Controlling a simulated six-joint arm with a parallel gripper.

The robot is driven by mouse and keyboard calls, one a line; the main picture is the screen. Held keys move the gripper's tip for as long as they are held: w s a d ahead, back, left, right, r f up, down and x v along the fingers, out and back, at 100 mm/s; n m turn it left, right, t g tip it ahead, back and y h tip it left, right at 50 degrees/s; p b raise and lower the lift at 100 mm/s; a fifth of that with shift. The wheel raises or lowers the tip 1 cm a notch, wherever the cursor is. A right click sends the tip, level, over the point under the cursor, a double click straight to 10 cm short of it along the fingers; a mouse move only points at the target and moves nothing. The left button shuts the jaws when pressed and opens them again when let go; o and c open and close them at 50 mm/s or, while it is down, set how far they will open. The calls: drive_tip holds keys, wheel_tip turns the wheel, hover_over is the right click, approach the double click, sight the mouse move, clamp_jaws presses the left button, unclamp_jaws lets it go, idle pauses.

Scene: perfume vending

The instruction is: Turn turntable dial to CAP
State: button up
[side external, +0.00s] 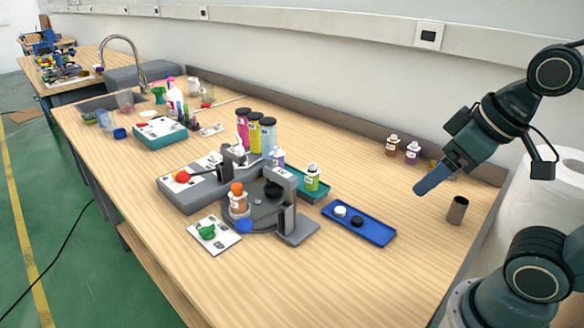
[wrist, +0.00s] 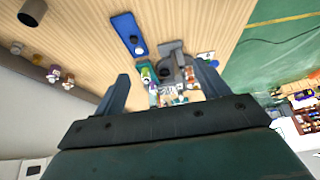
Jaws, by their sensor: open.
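In the side external view, a white panel (side external: 222,243) with a green knob (side external: 206,232) lies on the table in front of the turntable (side external: 266,207). The knob looks like the dial; its label is too small to read. The dark round turntable carries a bottle with an orange top (side external: 238,200) and sits in a grey station. My gripper (side external: 426,184) is open and empty, high at the right, far from the knobs. Its two fingers also show in the wrist view (wrist: 163,85), apart.
A blue tray (side external: 375,235) with a white and a black cap lies right of the station. A green tray (side external: 301,186) with bottles is behind it. Pink, yellow and blue cylinders (side external: 254,134) stand at the back. A dark cup (side external: 457,209) stands at right. The front table is clear.

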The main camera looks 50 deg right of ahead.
drive_tip(key=shift+w+r, duration=0.1)
drive_tip(key=c, duration=0.7)
drive_tip(key=shift+w+a+r, duration=0.15)
drive_tip(key=shift+w+r, duration=0.05)
drive_tip(key=shift+w, duration=0.05)
drive_tip(key=shift+c, duration=0.7)
drive_tip(key=w+a+r+n+g+y, duration=0.1)
drive_tip(key=w+a+r+n, duration=0.15)
drive_tip(key=w, duration=0.55)
drive_tip(key=w+a+r+n+y, duration=0.1)
drive_tip(key=w+a+n, duration=0.2)
drive_tip(key=w, duration=0.5)
drive_tip(key=w+a+r+n+g+y, duration=0.1)
drive_tip(key=w+a+r+n, duration=0.15)
drive_tip(key=w, duration=0.55)
drive_tip(key=w+a+f+n+g, duration=0.1)
drive_tip(key=w+a+f+n, duration=0.1)
drive_tip(key=w+f+n, duration=0.3)
drive_tip(key=w+a+f+n+g+y, duration=0.1)
drive_tip(key=w+f+n, duration=0.4)
drive_tip(key=w+f, duration=0.8)
drive_tip(key=shift+a+f+g, duration=0.55)
drive_tip(key=shift+f+g, duration=0.05)
drive_tip(key=shift+g, duration=0.2)
drive_tip(key=shift+a+f+y, duration=0.15)
drive_tip(key=shift+f+y, duration=0.05)
drive_tip(key=shift+y, duration=0.1)
